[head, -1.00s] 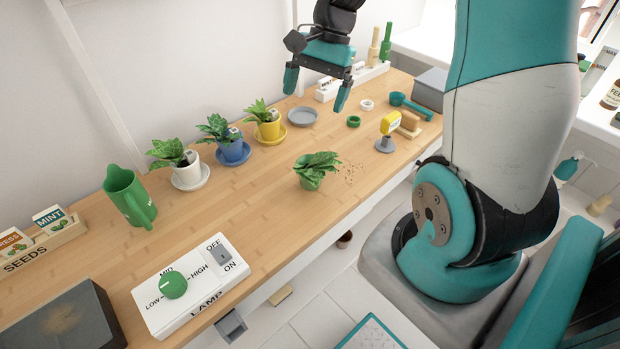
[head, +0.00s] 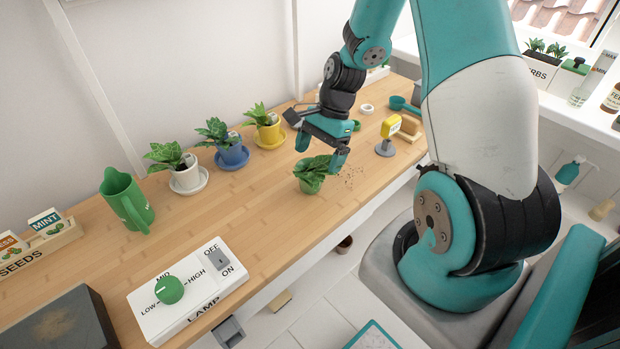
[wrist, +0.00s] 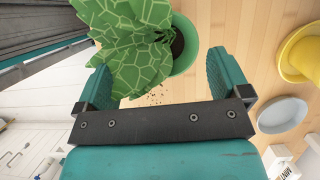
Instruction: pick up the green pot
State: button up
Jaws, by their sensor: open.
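The green pot (head: 311,186) stands upright on the wooden desk and holds a leafy plant (head: 313,167). My gripper (head: 320,157) is open and empty, above and just behind the pot in the head view, with one finger close to the leaves. In the wrist view the pot's green rim (wrist: 186,50) and dark soil show beyond the fingertips, with the plant's big leaves (wrist: 128,45) spreading left, partly between the fingers. Whether a finger touches a leaf I cannot tell. The pot's lower part is hidden by leaves in the wrist view.
White (head: 186,178), blue (head: 232,156) and yellow (head: 270,134) potted plants stand on saucers along the wall. A yellow tag on a grey stand (head: 388,130) stands right. Spilled soil lies beside the pot.

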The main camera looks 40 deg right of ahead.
aim_at(310, 173)
jog(key=x, duration=0.4)
jog(key=shift+w+a+f, duration=0.25)
jog(key=c, duration=1)
